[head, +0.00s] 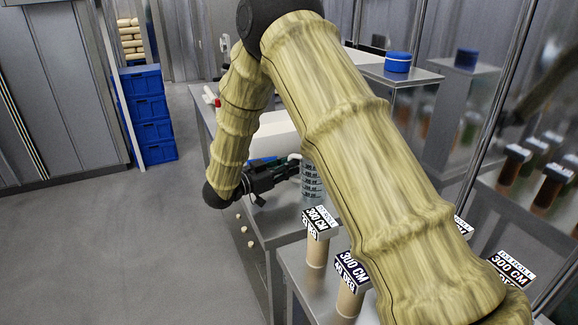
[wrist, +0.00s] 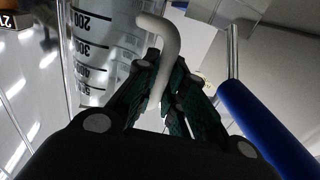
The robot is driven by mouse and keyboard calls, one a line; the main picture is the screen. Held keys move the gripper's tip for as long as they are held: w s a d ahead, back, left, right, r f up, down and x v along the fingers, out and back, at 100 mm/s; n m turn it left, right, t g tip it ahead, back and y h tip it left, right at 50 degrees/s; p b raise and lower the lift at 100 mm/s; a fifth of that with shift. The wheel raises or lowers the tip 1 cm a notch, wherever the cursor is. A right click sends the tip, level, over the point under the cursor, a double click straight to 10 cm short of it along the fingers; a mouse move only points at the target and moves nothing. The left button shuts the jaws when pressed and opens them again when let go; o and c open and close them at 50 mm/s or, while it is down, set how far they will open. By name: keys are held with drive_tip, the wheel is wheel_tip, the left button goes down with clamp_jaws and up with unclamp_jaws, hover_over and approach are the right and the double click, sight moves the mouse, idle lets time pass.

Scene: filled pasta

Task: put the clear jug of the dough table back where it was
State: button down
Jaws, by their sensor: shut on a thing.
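The clear jug (wrist: 100,45) with dark volume marks and a white handle (wrist: 158,40) fills the upper left of the wrist view. My gripper (wrist: 165,95) is shut on the handle, with the jug's body to the left of the fingers. In the head view the jug (head: 312,182) shows beside my gripper (head: 285,171), at a steel table, partly hidden behind my arm. I cannot tell whether its base touches the table.
A blue handle or bar (wrist: 255,120) is close at right in the wrist view. Labelled cylinders (head: 317,240) stand on the near steel surface. Stacked blue crates (head: 150,115) stand on the left. A blue tub (head: 398,62) stands at the back right. The floor at left is clear.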

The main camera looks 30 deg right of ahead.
drive_tip(key=shift+s+r, duration=0.1)
drive_tip(key=c, duration=1.5)
unclamp_jaws()
drive_tip(key=a, duration=0.4)
drive_tip(key=s+a+b, duration=0.1)
drive_tip(key=a, duration=0.7)
drive_tip(key=shift+s, duration=0.3)
